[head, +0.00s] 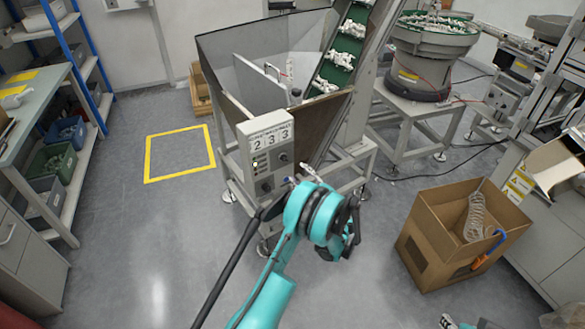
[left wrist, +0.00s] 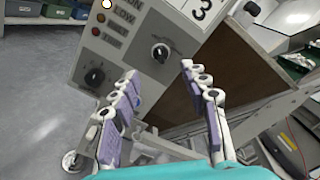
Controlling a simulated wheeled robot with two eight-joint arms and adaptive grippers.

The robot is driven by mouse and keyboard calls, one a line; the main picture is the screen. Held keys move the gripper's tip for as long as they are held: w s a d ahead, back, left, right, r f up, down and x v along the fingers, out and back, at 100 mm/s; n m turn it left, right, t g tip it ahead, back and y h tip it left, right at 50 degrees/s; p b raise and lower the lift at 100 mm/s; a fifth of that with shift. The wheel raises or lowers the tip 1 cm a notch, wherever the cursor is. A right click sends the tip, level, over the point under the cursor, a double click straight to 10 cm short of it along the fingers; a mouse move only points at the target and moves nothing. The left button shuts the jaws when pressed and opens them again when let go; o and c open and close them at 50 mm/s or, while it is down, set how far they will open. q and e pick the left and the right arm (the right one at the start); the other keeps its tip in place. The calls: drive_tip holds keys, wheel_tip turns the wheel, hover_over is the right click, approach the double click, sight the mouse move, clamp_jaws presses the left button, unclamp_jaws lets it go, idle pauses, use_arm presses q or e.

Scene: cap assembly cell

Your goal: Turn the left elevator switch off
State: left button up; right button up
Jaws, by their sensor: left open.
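The elevator's grey control box (head: 267,155) carries a number display and small lamps. One black rotary knob (head: 283,157) sits right of the lamps; it shows large in the left wrist view (left wrist: 160,53) with a pale mark on it. A second knob (head: 266,187) sits lower, also in the left wrist view (left wrist: 95,76). I cannot tell from labels which is the elevator switch. My left gripper (head: 303,176) is in front of the box's lower right. In the left wrist view its fingers (left wrist: 158,74) are spread, empty, with the first knob beyond the gap. Something at the bottom edge may be my right gripper (head: 447,322).
The elevator hopper (head: 225,60) and green conveyor (head: 338,60) stand behind the box. A cardboard box (head: 430,240) with a coiled hose stands right of my left arm. A yellow floor square (head: 180,178) lies left on clear floor. A bowl feeder (head: 420,75) stands at back right.

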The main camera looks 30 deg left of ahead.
use_arm(q)
drive_tip(key=v, duration=0.2)
drive_tip(key=shift+s+d, duration=0.15)
drive_tip(key=shift+d, duration=0.1)
idle(0.3)
drive_tip(key=s+d+r+n+g+h, duration=0.25)
drive_tip(key=s+r+n+h, duration=0.4)
drive_tip(key=s+r, duration=0.4)
drive_tip(key=s+d+n+h, duration=0.4)
drive_tip(key=s+d, duration=0.3)
drive_tip(key=s, duration=0.4)
drive_tip(key=s+d+n+t+h, duration=0.1)
drive_tip(key=s+d+n+h, duration=0.2)
drive_tip(key=s, duration=0.8)
drive_tip(key=d+h, duration=0.2)
drive_tip(key=d, duration=0.2)
drive_tip(key=shift+r+n, duration=0.3)
drive_tip(key=shift+n, duration=0.05)
